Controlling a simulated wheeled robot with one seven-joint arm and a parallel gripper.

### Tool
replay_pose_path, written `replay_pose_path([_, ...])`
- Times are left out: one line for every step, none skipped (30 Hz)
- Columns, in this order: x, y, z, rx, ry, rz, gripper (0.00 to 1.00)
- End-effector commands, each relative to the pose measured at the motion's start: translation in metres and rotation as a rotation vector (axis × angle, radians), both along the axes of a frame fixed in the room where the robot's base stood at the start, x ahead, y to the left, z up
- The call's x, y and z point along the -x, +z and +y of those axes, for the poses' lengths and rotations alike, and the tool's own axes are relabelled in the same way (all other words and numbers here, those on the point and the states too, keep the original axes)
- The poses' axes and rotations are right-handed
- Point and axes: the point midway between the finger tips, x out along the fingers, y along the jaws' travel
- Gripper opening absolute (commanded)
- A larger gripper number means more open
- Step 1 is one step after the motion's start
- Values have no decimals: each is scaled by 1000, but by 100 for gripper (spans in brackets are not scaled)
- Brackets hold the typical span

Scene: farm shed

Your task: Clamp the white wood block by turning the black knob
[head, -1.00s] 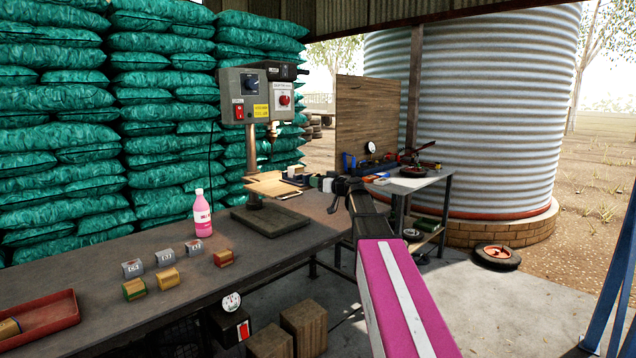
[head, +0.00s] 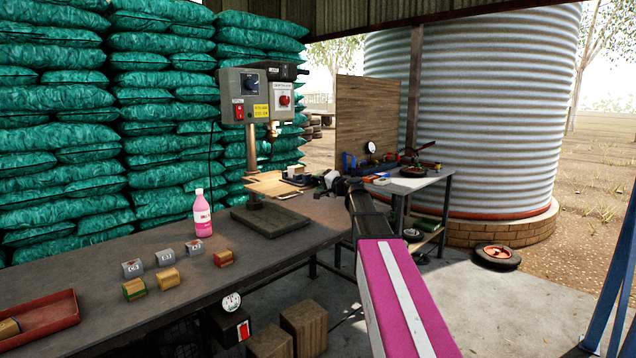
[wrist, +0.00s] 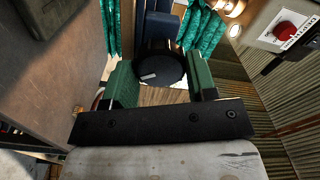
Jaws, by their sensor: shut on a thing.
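The black knob (wrist: 165,65) is round with a white pointer line, on the end of a blue vise (wrist: 163,20). My gripper (wrist: 162,76) has its green-padded fingers on either side of the knob and is shut on it. In the head view my gripper (head: 316,182) reaches the vise (head: 291,181) on the drill press's wooden table (head: 272,186). A small pale block (head: 298,175), seemingly the white wood block, shows at the vise. Its contact with the jaws is too small to tell. The knob is hidden by my gripper in the head view.
The drill press head (head: 255,95) stands above the vise. A pink bottle (head: 202,212), several small blocks (head: 167,279) and a red tray (head: 45,315) are on the bench. A side table (head: 412,184) with tools stands behind my arm.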

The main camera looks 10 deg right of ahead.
Motion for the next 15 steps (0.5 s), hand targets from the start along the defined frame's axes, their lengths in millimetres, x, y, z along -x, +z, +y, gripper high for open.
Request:
replay_pose_path([0,0,0,-45,-1,32,22])
replay_pose_path([0,0,0,-72,-1,52,22])
replay_pose_path([0,0,0,-109,-1,79,22])
replay_pose_path([0,0,0,-136,-1,99,22])
replay_pose_path([0,0,0,-164,-1,119,22])
replay_pose_path([0,0,0,-198,-1,144,22])
replay_pose_path([0,0,0,-222,-1,161,22])
replay_pose_path([0,0,0,-242,-1,176,22])
replay_pose_path([0,0,0,-265,-1,192,22])
replay_pose_path([0,0,0,-278,-1,202,22])
replay_pose_path([0,0,0,-289,-1,210,22])
replay_pose_path([0,0,0,-297,-1,216,22])
replay_pose_path([0,0,0,-301,-1,219,22])
replay_pose_path([0,0,0,-303,-1,220,22])
replay_pose_path([0,0,0,-303,-1,220,22])
